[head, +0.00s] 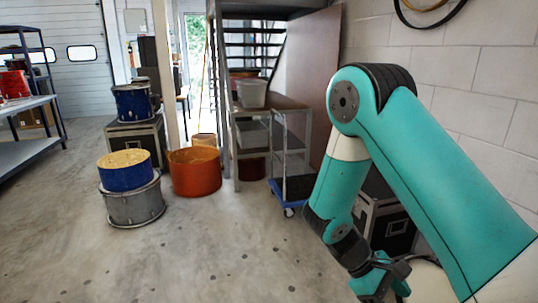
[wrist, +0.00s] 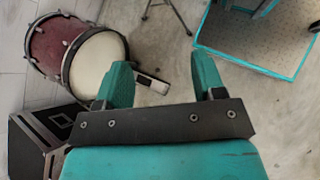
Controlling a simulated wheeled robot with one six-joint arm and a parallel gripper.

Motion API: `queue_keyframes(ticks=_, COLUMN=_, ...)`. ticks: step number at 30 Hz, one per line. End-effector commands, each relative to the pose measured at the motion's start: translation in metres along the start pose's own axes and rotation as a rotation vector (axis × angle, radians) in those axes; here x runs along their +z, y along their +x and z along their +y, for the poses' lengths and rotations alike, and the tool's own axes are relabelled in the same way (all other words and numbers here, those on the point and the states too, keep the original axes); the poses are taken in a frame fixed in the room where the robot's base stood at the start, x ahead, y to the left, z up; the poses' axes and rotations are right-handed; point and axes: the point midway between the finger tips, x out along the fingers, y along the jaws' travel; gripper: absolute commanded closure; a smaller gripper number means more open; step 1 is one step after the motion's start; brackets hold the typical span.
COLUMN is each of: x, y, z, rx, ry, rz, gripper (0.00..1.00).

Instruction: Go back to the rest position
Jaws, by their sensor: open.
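My gripper (wrist: 162,72) is open in the wrist view. Its two teal fingers stand well apart with nothing held between them. In the head view my gripper (head: 384,284) hangs low at the lower right, at the end of my folded teal arm, pointing down. Its fingers are small and partly hidden there.
In the wrist view, a dark red drum (wrist: 62,45) with a white head lies on the floor beside a black case (wrist: 45,130). In the head view, a blue drum (head: 126,178), an orange drum (head: 195,180) and a cart (head: 292,150) stand beyond clear floor.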

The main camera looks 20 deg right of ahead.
Motion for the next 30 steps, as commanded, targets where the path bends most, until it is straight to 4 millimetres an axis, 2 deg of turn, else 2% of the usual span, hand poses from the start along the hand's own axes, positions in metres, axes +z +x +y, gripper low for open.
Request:
queue_keyframes(ticks=1, x=0.014, y=-0.031, z=-0.005, rx=-0.028, ry=0.002, rz=0.101, gripper=0.37)
queue_keyframes(ticks=6, x=0.050, y=-0.111, z=-0.041, rx=-0.142, ry=-0.026, rz=0.407, gripper=0.37)
queue_keyframes(ticks=8, x=0.068, y=-0.137, z=-0.057, rx=-0.184, ry=-0.046, rz=0.510, gripper=0.37)
queue_keyframes(ticks=12, x=0.119, y=-0.191, z=-0.097, rx=-0.281, ry=-0.116, rz=0.734, gripper=0.37)
queue_keyframes(ticks=15, x=0.158, y=-0.218, z=-0.125, rx=-0.342, ry=-0.178, rz=0.864, gripper=0.37)
queue_keyframes(ticks=18, x=0.190, y=-0.235, z=-0.148, rx=-0.389, ry=-0.234, rz=0.958, gripper=0.37)
queue_keyframes(ticks=21, x=0.211, y=-0.242, z=-0.164, rx=-0.419, ry=-0.275, rz=1.013, gripper=0.37)
queue_keyframes(ticks=24, x=0.222, y=-0.245, z=-0.172, rx=-0.434, ry=-0.298, rz=1.039, gripper=0.37)
queue_keyframes(ticks=30, x=0.223, y=-0.245, z=-0.173, rx=-0.437, ry=-0.301, rz=1.042, gripper=0.37)
